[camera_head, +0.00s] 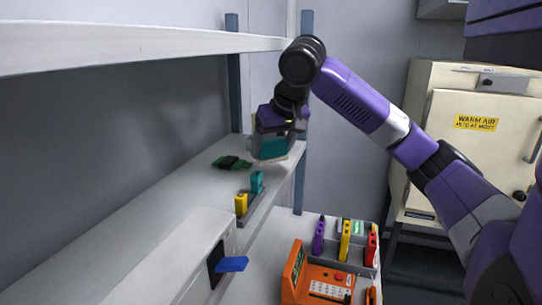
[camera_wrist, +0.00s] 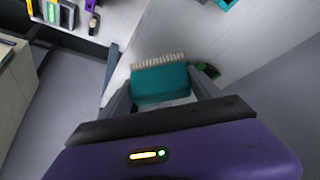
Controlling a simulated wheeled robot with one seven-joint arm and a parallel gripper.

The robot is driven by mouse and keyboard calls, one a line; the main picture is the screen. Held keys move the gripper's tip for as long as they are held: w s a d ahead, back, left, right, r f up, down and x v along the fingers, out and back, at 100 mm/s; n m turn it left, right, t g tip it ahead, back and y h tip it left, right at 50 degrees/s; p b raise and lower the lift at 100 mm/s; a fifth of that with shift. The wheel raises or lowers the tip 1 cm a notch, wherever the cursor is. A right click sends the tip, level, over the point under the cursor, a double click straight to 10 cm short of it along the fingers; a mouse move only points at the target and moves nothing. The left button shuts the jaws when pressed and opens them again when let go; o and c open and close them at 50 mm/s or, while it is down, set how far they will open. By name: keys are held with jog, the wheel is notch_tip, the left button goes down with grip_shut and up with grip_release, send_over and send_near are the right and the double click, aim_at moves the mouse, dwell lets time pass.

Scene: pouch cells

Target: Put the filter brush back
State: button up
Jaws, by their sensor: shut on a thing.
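The filter brush has a teal body (camera_wrist: 160,84) and a row of pale bristles. In the wrist view it sits between the two fingers of my gripper (camera_wrist: 158,98), with the bristles facing away from the palm. In the head view my gripper (camera_head: 272,136) is at the far end of the shelf (camera_head: 190,180), shut on the teal brush (camera_head: 272,147). The brush is low, close to the shelf surface near its front edge. I cannot tell whether it touches the shelf. The gripper hides its upper part.
A dark and green item (camera_head: 232,162) lies on the shelf left of the brush. A narrow holder with a yellow item (camera_head: 241,204) and a teal item (camera_head: 257,182) stands nearer. Below are an orange device (camera_head: 318,280) and a grey rack with several coloured tools. An upper shelf (camera_head: 130,45) runs overhead.

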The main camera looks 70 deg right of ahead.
aim_at(271, 156)
jog(key=x, duration=0.2)
jog(key=shift+s+f, duration=0.1)
jog(key=shift+f, duration=0.8)
jog(key=shift+f, duration=0.2)
jog(key=o, duration=1.3)
jog(key=shift+r, duration=0.4)
jog(key=v, duration=1.1)
jog(key=shift+a+r, duration=0.2)
jog(key=shift+r, duration=0.05)
